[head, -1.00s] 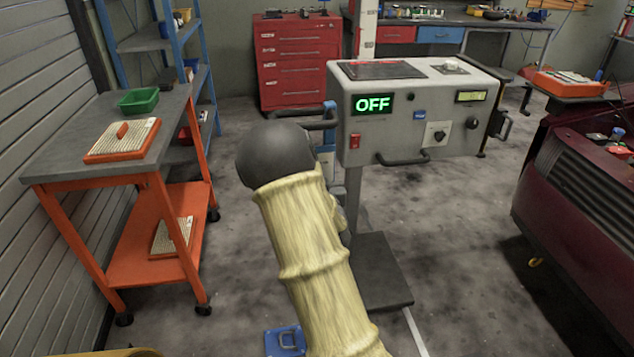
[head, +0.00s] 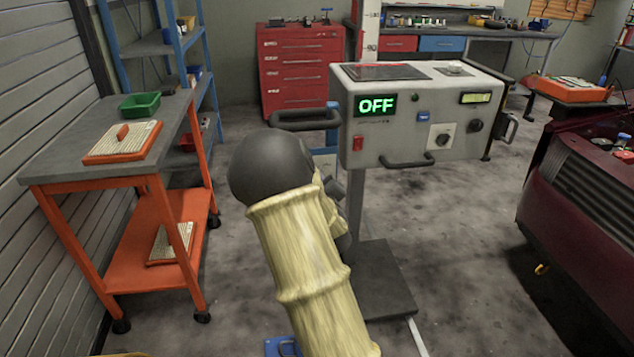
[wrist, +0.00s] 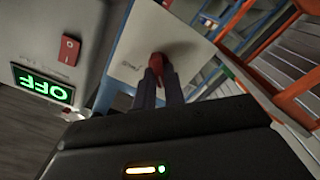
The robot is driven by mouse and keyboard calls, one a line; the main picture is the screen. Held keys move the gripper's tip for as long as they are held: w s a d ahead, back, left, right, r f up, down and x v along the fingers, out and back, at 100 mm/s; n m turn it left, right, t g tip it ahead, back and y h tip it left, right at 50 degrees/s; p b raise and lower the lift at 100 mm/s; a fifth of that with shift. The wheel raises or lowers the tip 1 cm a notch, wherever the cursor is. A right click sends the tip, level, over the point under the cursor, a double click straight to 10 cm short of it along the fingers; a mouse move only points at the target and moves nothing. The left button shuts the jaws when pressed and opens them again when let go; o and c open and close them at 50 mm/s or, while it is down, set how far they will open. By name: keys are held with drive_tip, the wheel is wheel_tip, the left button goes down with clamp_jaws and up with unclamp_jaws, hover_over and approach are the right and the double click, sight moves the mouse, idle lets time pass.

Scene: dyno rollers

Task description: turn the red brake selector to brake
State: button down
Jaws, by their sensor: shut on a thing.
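The red brake selector (wrist: 157,62) shows in the wrist view as a small red piece at the fingertips, against a pale grey panel (wrist: 132,50). My gripper (wrist: 164,78) is shut on it. The fingers cover most of the selector, so its exact angle cannot be told. Some small lettering on the panel beside it is too blurred to read. In the head view my arm hides the selector and the fingertips. The grey console (head: 400,150) has a display (head: 376,105) reading OFF in green, which also shows upside down in the wrist view (wrist: 43,87).
A red rocker switch (head: 358,143) and a black handle (head: 406,161) are on the console front. An orange cart (head: 135,235) stands at left, a red tool cabinet (head: 300,70) behind, and a dark red car (head: 585,215) at right.

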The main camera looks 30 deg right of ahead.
drive_tip(key=shift+f, duration=0.1)
idle(0.4)
drive_tip(key=c, duration=1.5)
unclamp_jaws()
